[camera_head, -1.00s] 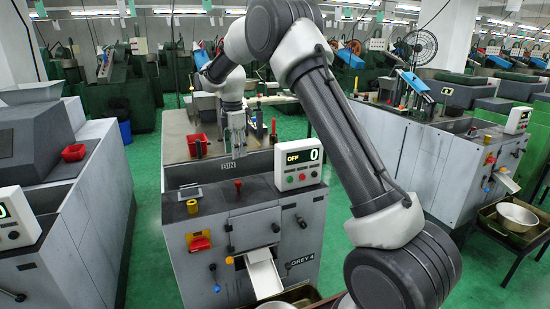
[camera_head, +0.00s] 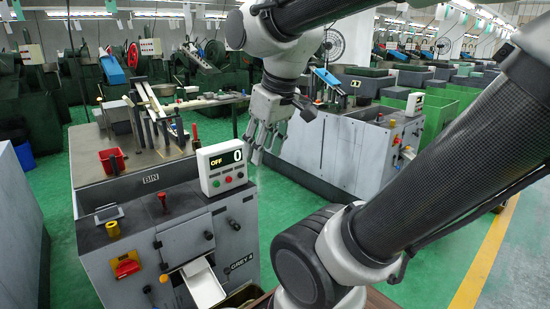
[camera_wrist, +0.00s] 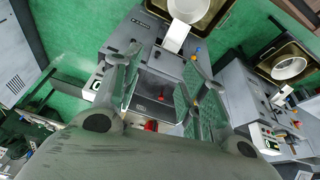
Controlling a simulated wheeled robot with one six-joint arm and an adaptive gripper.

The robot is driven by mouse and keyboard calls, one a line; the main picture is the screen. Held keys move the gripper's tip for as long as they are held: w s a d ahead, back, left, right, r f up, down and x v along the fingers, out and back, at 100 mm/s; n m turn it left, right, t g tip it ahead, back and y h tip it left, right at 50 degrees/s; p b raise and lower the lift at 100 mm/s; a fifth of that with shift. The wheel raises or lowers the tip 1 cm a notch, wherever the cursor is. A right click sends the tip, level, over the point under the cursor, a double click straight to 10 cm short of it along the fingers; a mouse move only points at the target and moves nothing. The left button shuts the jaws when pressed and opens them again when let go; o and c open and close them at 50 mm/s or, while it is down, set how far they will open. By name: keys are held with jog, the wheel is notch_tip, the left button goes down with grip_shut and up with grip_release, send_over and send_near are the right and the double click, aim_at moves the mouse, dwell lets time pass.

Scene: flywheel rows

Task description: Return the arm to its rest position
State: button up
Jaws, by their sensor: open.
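My gripper (camera_head: 264,145) hangs from my bent arm in the head view, fingers pointing down and spread, with nothing between them. It is in the air, to the right of the grey machine marked GREY 4 and in front of a grey machine behind it. In the wrist view my gripper (camera_wrist: 162,60) is open and empty, its two fingers framing the top of a machine below. The GREY 4 machine (camera_head: 120,265) has a display box (camera_head: 222,168) reading OFF and 0.
A red bin (camera_head: 112,161) sits on the GREY 4 machine's rear top, and a white chute (camera_head: 204,285) at its front. Another grey machine (camera_head: 330,150) stands behind my arm. Green floor with a yellow line (camera_head: 484,262) lies at right. A white bowl (camera_wrist: 290,68) shows in the wrist view.

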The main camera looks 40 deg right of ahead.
jog(key=s, duration=0.1)
jog(key=s+f+m, duration=0.1)
jog(key=s+f, duration=0.1)
jog(key=shift+s+d+m, duration=0.2)
jog(key=shift+m, duration=0.1)
jog(key=shift+r, duration=0.1)
dwell(0.9)
